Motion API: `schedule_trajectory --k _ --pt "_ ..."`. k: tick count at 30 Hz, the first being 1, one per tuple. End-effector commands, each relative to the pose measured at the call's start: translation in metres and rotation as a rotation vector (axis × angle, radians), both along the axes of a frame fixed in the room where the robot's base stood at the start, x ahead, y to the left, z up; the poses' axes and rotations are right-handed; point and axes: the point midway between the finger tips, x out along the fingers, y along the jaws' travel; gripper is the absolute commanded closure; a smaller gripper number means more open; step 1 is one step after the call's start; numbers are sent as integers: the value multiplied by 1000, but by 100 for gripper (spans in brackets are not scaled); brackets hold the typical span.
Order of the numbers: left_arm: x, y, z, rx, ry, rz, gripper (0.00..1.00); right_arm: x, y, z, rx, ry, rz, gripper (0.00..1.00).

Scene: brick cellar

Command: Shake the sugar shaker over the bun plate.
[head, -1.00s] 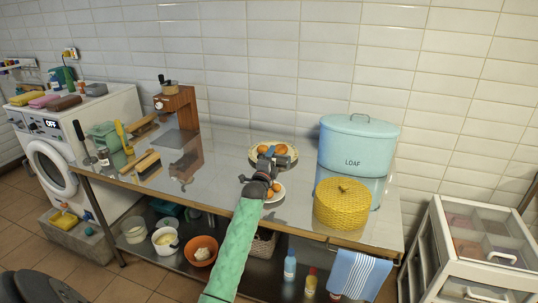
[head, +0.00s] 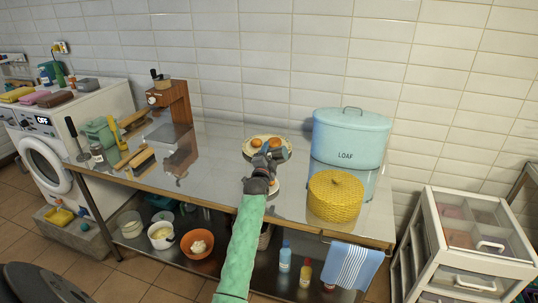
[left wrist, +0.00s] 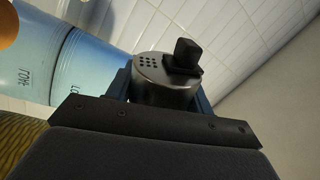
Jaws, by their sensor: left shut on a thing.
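My left gripper (head: 268,154) is over the near side of the bun plate (head: 248,153) and hides part of it. Two browned buns (head: 275,142) show at the plate's back. In the left wrist view my left gripper is shut on the sugar shaker (left wrist: 163,92), a grey metal cylinder with a holed top and a black knob. In the head view the shaker is too small and covered to make out clearly, and its tilt is hard to tell. A second small plate with food (head: 273,188) is partly hidden beside my left wrist. My right gripper is out of view.
A blue loaf bin (head: 345,140) and a yellow woven basket (head: 335,197) stand close on the right. A wooden-sided machine (head: 170,103), brushes and jars are on the left. The steel tabletop (head: 215,165) between is clear. A striped towel (head: 352,267) hangs at the front edge.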

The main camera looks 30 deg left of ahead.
Motion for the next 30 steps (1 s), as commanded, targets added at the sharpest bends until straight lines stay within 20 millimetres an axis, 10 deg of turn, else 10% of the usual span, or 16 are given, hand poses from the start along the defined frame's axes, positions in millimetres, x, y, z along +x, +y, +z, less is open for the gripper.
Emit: schedule_trajectory --k 8,30 --pt "0 0 27 2 -1 0 74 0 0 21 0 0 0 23" --pt "0 0 -4 1 -1 1 74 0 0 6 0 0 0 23"
